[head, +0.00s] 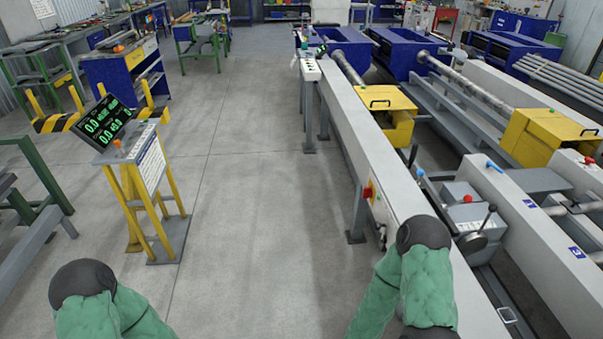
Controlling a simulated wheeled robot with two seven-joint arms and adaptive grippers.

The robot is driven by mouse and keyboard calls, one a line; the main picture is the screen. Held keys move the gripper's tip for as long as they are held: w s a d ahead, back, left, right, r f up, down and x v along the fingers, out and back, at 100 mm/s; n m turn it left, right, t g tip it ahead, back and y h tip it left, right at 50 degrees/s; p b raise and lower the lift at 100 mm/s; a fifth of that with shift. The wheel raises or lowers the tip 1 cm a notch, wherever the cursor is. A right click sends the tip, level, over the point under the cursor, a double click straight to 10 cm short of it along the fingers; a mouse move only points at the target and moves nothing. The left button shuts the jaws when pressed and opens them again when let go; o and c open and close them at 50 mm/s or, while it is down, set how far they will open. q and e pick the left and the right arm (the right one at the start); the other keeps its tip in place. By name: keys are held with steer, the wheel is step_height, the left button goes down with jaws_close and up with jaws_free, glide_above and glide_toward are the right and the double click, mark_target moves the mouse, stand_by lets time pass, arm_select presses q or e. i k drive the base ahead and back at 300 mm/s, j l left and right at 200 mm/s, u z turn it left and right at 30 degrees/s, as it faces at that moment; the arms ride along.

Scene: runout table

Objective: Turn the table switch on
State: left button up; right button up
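My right arm, in a green sleeve with a black joint, rises at the bottom right, in front of the table and below the switch. My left arm is at the bottom left. Neither gripper is in view.
A yellow-legged stand (147,190) with a green digital display (103,122) stands at the left. A small control box (310,69) sits at the table's far end. Yellow-covered machines (388,112) stand behind the table. The grey floor (260,180) between stand and table is clear.

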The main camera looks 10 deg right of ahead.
mark_target(367, 191)
steer(key=i+j+u, duration=0.1)
steer(key=i, duration=0.85)
steer(key=i+j+u, duration=0.1)
steer(key=i, duration=0.85)
steer(key=i+j+z, duration=0.1)
steer(key=i+z, duration=0.35)
steer(key=i+j+z, duration=0.2)
steer(key=z, duration=0.25)
steer(key=i+j+z, duration=0.3)
steer(key=z, duration=0.15)
steer(key=i+j+z, duration=0.2)
steer(key=j+z, duration=0.25)
